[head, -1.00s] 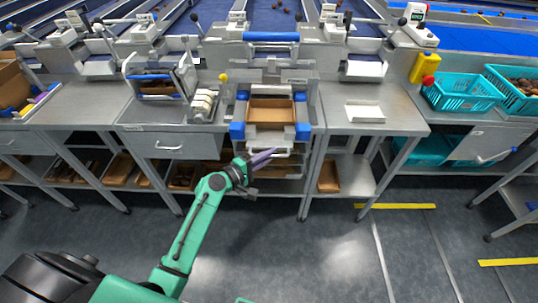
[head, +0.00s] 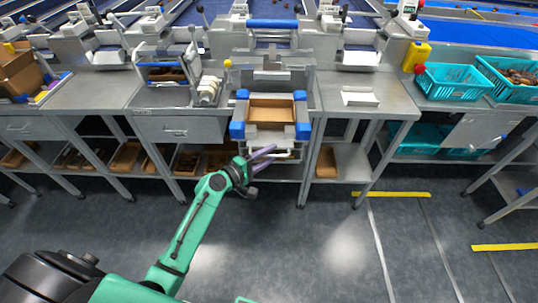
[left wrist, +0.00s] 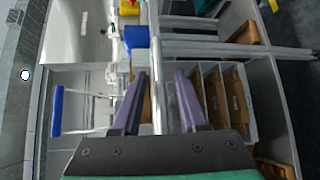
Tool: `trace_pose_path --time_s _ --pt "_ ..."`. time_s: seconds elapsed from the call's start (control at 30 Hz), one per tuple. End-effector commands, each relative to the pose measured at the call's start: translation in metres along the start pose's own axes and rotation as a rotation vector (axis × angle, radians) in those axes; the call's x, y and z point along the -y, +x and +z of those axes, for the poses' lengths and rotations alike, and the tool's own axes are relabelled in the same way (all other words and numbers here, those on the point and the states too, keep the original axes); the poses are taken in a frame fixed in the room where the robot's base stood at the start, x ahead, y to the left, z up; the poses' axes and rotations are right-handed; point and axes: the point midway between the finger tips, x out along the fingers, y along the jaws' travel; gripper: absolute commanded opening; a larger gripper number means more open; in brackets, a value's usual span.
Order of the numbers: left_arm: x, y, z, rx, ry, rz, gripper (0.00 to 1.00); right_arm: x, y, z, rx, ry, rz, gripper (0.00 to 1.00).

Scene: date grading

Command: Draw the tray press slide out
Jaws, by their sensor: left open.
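The tray press stands at the middle workstation in the head view, with a blue top bar (head: 273,23). Its slide (head: 303,130) has blue corner blocks and carries a brown tray (head: 271,112); it juts out past the bench front. A pale handle (head: 287,153) is at the slide's front. My left gripper (head: 266,157), with purple fingers, is at that handle. In the left wrist view the fingers (left wrist: 156,80) are apart with a pale bar between them; contact cannot be told. My right gripper is not in view.
Teal crates (head: 453,82) stand on the right bench beside a yellow container (head: 419,57). A white tray (head: 359,96) lies on the bench right of the press. Brown trays (head: 326,163) are on the lower shelves. The floor in front of the benches is clear.

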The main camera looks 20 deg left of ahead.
Motion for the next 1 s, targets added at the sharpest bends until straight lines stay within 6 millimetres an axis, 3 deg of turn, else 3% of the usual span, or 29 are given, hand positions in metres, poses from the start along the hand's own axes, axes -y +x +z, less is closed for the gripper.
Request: trace_pose_path --time_s 0.27,0.43,0.57,0.8,1.0 --pt "0.0 0.0 0.0 0.0 0.0 0.001 0.43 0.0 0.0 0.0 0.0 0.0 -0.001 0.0" --pt "0.002 -0.013 0.0 0.0 0.0 0.0 0.43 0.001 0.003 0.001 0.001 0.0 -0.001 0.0" --pt "0.004 -0.041 0.0 0.0 0.001 -0.003 0.43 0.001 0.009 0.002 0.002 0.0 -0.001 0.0" --pt "0.007 -0.107 -0.001 0.0 0.0 -0.005 0.43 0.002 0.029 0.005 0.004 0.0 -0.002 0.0" --pt "0.003 -0.141 0.0 0.0 0.0 -0.002 0.43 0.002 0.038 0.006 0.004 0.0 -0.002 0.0"
